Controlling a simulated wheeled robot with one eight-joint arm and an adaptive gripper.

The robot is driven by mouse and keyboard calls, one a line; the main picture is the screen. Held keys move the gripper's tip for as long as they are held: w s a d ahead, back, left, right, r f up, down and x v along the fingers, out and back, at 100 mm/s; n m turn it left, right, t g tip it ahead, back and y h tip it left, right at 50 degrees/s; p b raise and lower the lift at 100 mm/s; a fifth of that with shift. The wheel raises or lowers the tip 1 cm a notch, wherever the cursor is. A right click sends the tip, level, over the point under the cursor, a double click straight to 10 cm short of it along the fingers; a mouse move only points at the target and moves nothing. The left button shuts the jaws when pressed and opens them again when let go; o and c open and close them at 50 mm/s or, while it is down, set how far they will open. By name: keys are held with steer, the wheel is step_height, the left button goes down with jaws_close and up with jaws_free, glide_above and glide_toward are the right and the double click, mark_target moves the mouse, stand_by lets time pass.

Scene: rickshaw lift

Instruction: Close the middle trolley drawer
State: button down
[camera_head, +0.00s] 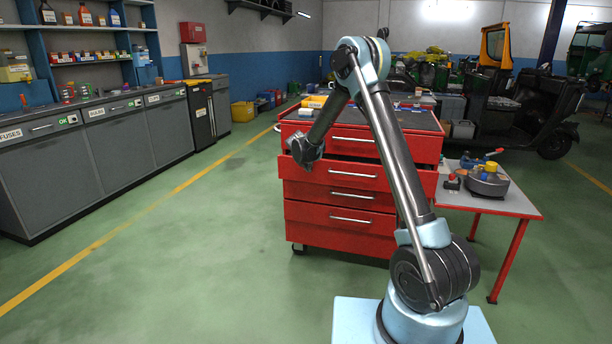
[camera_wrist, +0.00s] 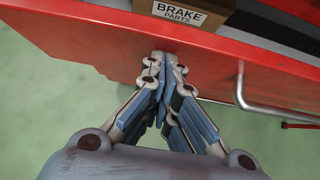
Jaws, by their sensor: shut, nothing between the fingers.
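The red trolley (camera_head: 340,222) stands at the centre, with several drawers and silver bar handles. A drawer at its middle (camera_head: 362,182) stands out from the front, its top edge forward of the drawers below. In the wrist view, the red drawer front (camera_wrist: 225,65) crosses the picture, with its handle (camera_wrist: 241,90) to the right of my fingers. My gripper (camera_head: 307,160) is at the left part of this drawer front. In the wrist view my gripper (camera_wrist: 165,56) is shut and empty, its tips at or very near the red face; contact is unclear.
A box marked BRAKE PARTS (camera_wrist: 180,14) lies behind the drawer front. A side table (camera_head: 520,207) with tools stands right of the trolley. Grey cabinets (camera_head: 90,155) line the left wall. The green floor is clear at left. A three-wheeler (camera_head: 530,110) stands behind at right.

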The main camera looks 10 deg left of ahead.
steer(key=shift+w+d, duration=0.25)
steer(key=shift+w, duration=1.35)
steer(key=shift+w+d, duration=0.2)
steer(key=shift+w, duration=1.35)
steer(key=shift+w+r, duration=0.1)
